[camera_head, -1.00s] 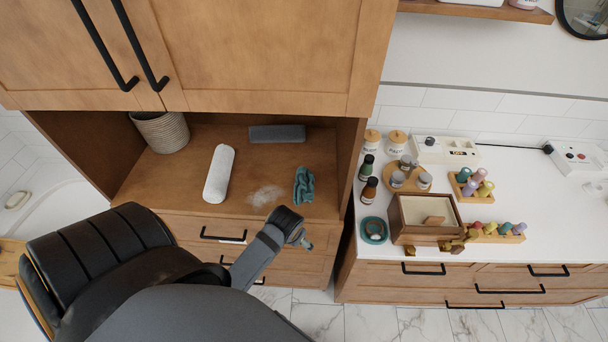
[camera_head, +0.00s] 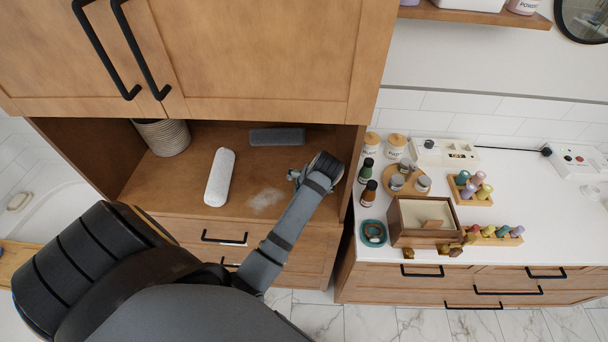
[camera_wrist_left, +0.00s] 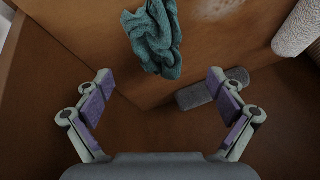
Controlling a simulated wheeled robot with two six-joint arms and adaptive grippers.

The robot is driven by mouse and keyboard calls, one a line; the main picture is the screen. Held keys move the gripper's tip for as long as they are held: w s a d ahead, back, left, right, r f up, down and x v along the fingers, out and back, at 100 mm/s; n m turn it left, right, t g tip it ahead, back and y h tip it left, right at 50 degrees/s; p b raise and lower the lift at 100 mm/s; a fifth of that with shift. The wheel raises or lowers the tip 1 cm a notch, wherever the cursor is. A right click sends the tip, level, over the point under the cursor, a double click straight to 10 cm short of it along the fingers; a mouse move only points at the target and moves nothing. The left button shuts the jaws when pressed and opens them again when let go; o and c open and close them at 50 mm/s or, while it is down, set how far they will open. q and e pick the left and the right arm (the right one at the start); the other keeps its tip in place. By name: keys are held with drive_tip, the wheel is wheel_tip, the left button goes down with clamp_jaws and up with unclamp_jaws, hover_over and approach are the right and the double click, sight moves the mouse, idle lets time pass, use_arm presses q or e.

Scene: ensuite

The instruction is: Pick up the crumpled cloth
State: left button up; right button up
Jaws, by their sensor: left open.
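The crumpled teal cloth (camera_wrist_left: 153,38) lies on the wooden shelf (camera_wrist_left: 120,130) in the left wrist view, just beyond the space between the jaws. In the head view my wrist and gripper cover it. My left gripper (camera_head: 296,176) is over the right part of the shelf, near the side wall. In the left wrist view its two fingers (camera_wrist_left: 160,84) are spread wide with nothing between them. The fingers are apart from the cloth. My right gripper does not show.
A white roll (camera_head: 219,177) and a pale powdery patch (camera_head: 266,198) are left of my gripper. A dark grey block (camera_head: 277,136) lies behind, and a woven basket (camera_head: 162,136) stands at the back left. The cabinet's side wall (camera_head: 352,165) is close on the right.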

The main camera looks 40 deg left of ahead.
use_arm(q)
drive_tip(key=shift+d+p+x, duration=0.15)
drive_tip(key=shift+p+x, duration=0.35)
drive_tip(key=shift+x, duration=0.85)
drive_tip(key=shift+d+p+x, duration=0.15)
drive_tip(key=shift+p+x, duration=0.3)
drive_tip(key=shift+x, duration=0.9)
drive_tip(key=shift+s+f, duration=0.1)
drive_tip(key=shift+s, duration=0.05)
drive_tip(key=c, duration=1.3)
